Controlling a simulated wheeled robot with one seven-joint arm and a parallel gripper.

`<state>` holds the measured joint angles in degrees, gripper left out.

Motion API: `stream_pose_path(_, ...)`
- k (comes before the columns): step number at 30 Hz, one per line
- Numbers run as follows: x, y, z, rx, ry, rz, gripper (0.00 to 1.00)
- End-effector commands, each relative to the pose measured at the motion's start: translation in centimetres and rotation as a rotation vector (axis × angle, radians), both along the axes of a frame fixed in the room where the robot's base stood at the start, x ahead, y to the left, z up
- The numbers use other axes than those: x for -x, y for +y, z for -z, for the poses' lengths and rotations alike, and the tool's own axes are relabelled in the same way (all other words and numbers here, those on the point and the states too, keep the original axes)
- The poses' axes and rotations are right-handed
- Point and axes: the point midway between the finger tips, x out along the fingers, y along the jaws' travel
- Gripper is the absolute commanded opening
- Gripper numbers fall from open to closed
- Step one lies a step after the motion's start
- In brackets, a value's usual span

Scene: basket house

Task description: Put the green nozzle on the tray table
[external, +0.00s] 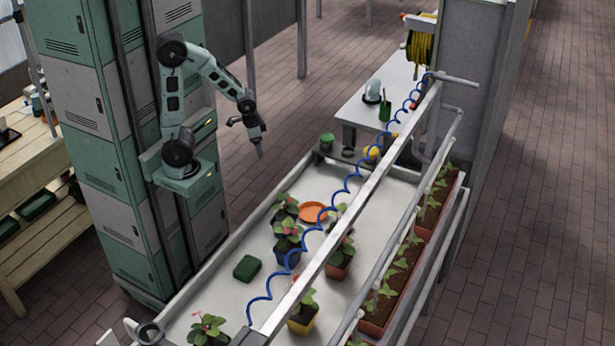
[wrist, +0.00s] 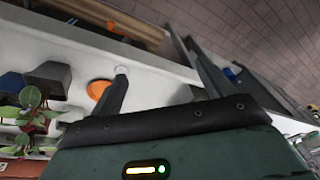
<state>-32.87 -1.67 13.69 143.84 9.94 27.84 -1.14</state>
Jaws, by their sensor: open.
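The tray table (external: 218,293) is the long, pale, rimmed bench holding potted plants; part of it shows in the wrist view (wrist: 60,45). A small green upright object (external: 385,110) with a thin stem stands on the white side table at the back. It may be the green nozzle, but it is too small to tell. My gripper (external: 259,153) is open and empty, pointing down near the tray table's far left edge. Its two dark fingers stand apart in the wrist view (wrist: 153,58). No green nozzle is clear in the wrist view.
An orange saucer (external: 313,212), a dark green box (external: 247,268) and several potted plants occupy the tray table. A metal beam (external: 335,238) with a blue coiled hose (external: 309,238) crosses above it. The white side table (external: 352,112) also holds a pale rounded object (external: 373,91).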

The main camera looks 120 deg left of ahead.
Motion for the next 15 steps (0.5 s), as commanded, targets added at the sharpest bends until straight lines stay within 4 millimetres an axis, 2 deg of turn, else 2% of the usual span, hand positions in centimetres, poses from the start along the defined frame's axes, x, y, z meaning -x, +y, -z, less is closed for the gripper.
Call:
stream_pose_path(1, -0.6, 2.0, -0.4, -0.038, -0.024, -0.016, 0.81)
stream_pose_path(3, -2.0, 4.6, -0.5, -0.096, -0.075, -0.020, 0.81)
stream_pose_path(9, -5.6, 11.6, -1.2, -0.228, -0.256, -0.032, 0.81)
stream_pose_path(15, -7.8, 16.5, -2.3, -0.312, -0.435, -0.051, 0.81)
